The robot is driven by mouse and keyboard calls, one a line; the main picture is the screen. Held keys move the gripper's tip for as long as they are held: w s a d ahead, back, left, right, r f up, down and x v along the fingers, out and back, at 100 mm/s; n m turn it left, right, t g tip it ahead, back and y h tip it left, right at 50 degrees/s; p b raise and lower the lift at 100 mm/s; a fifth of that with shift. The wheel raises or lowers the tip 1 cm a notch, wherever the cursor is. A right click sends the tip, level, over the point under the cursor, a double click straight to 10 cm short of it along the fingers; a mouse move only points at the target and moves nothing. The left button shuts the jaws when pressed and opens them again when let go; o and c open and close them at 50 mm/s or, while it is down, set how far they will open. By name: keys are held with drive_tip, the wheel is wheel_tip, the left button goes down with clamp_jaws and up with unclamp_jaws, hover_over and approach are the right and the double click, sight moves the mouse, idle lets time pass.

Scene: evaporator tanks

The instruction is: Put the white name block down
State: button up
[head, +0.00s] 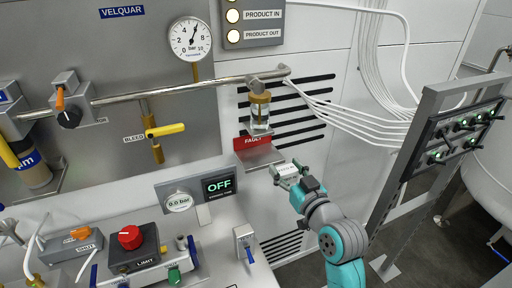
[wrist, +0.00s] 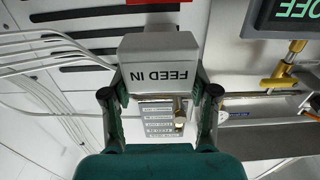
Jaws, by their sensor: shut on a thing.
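The white name block (wrist: 158,62) reads FEED IN, upside down in the wrist view. It sits between the two fingers of my gripper (wrist: 160,92), which is shut on it. In the head view the block (head: 286,168) shows small and pale at the tip of my gripper (head: 291,177). There it is just right of and below a small grey ledge (head: 263,159) under the red FAULT label (head: 252,141). I cannot tell whether the block touches the ledge or the wall. The block's underside is hidden.
A small glass jar (head: 260,118) hangs from the pipe above the FAULT label. White cables (head: 350,118) run right of it. A dark switch panel (head: 455,135) on a grey frame stands at right. A bench with a red button (head: 130,237) is at lower left.

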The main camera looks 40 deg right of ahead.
drive_tip(key=x, duration=1.7)
drive_tip(key=shift+f, duration=1.8)
drive_tip(key=shift+f, duration=0.1)
drive_tip(key=o, duration=1.3)
drive_tip(key=v, duration=1.2)
drive_tip(key=shift+s, duration=0.1)
